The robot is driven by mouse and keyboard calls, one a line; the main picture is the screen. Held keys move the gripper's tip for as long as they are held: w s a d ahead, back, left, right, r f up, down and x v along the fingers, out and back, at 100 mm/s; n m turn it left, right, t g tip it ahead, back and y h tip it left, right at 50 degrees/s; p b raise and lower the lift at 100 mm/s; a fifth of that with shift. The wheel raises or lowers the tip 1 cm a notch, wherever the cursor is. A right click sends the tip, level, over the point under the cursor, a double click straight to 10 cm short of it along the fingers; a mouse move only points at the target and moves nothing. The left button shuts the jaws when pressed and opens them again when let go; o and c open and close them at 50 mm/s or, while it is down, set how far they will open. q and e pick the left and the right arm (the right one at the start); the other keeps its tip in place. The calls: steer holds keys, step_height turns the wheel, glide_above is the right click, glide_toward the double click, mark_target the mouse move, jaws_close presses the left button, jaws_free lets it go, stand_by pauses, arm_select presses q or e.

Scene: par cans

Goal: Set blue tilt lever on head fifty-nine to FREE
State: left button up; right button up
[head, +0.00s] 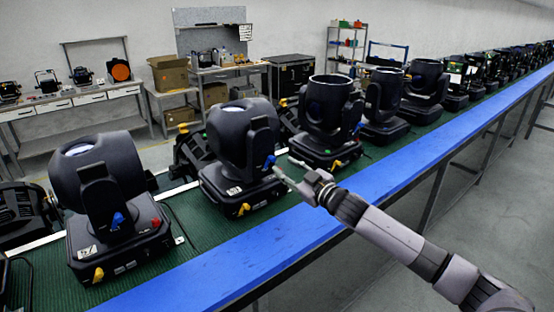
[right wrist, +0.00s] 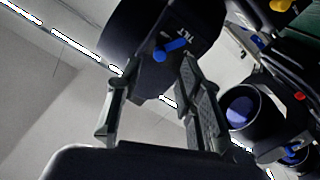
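A black moving head (head: 238,136) stands on the green belt in the head view, with a numbered label (head: 233,190) too small to read surely. Its blue tilt lever (head: 269,162) is on the side of the yoke facing me. My right gripper (head: 290,170) is just right of this lever, apart from it. In the right wrist view the blue lever (right wrist: 171,50) lies beside the printed word TILT, beyond the fingertips. The right gripper (right wrist: 152,76) is open there, with nothing between its fingers. The FREE marking cannot be read. My left gripper is not in view.
Another head (head: 95,170) stands to the left, and a third (head: 330,105) stands close on the right. The head's base has a yellow lever (head: 243,209). A blue rail (head: 230,262) runs along the belt's front edge. Floor in front of the rail is clear.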

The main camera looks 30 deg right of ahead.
mark_target(274, 160)
steer(key=shift+w+a+p, duration=0.15)
steer(key=shift+w+p, duration=0.25)
steer(key=shift+w, duration=0.95)
steer(key=shift+w+a+p, duration=0.1)
steer(key=shift+w+p, duration=0.25)
steer(key=shift+w, duration=1)
jaws_close()
